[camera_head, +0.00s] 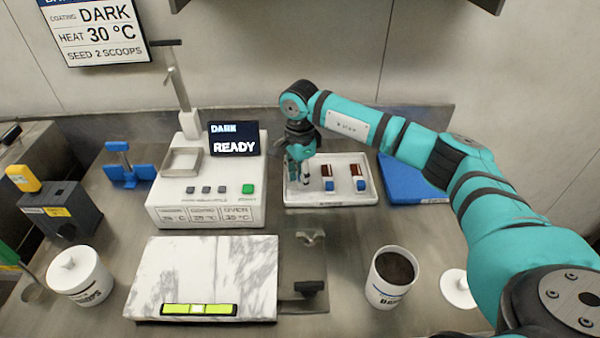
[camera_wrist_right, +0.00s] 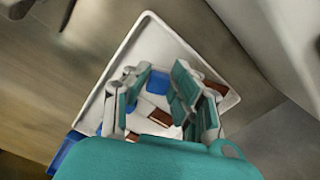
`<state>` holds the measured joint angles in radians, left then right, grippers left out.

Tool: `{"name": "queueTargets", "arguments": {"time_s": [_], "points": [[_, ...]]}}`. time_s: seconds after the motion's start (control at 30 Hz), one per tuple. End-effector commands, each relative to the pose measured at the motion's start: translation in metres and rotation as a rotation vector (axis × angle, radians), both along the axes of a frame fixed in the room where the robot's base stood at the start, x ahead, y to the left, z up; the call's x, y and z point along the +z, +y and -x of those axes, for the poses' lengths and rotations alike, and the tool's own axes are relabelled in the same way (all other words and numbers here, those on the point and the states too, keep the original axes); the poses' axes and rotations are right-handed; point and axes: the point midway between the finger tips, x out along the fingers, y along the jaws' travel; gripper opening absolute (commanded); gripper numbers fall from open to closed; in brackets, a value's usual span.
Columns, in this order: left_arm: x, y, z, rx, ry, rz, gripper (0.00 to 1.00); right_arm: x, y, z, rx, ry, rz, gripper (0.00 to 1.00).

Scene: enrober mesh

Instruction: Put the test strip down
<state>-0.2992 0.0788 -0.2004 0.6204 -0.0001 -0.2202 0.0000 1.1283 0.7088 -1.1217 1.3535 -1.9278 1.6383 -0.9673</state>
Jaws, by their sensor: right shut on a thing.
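My right gripper (camera_head: 299,176) reaches down over the left part of a white tray (camera_head: 345,201). It is shut on the test strip, which is mostly hidden by the fingers; I cannot tell whether it touches the tray floor. Two other strips with brown and blue parts stand side by side in the tray, a near one (camera_head: 328,178) and a right one (camera_head: 358,178). In the right wrist view the gripper (camera_wrist_right: 165,98) is above the tray (camera_wrist_right: 107,78), with blue and brown strip parts showing around the fingers. My left gripper is not in view.
A white machine (camera_head: 205,215) reading READY stands left of the tray. A blue mat (camera_head: 412,185) lies to the right. A marble slab (camera_head: 205,265) with a yellow-green level, a dark-filled cup (camera_head: 390,277) and a white tub (camera_head: 80,277) stand in front.

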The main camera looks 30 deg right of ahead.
Motion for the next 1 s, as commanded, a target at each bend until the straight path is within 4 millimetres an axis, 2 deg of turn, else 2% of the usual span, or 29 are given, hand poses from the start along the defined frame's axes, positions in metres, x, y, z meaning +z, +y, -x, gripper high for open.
{"name": "queueTargets", "arguments": {"time_s": [0.33, 0.37, 0.53, 0.8, 0.9, 1.0], "points": [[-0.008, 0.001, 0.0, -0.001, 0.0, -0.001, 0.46, -0.007, 0.0, 0.0, 0.0, -0.001, 0.0, 0.0], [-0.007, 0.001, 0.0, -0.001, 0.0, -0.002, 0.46, -0.007, 0.0, 0.0, 0.0, -0.001, 0.0, 0.24], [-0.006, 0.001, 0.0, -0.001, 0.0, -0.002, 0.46, -0.006, 0.0, 0.0, 0.0, -0.001, 0.0, 0.46], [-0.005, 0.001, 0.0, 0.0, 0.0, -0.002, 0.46, -0.004, 0.0, 0.0, 0.0, -0.001, 0.0, 0.46], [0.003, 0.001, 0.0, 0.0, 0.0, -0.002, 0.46, 0.004, 0.0, 0.0, 0.0, -0.001, 0.0, 0.46], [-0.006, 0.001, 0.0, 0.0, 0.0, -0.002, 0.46, 0.013, 0.0, -0.001, 0.0, -0.006, -0.001, 0.46]]}}
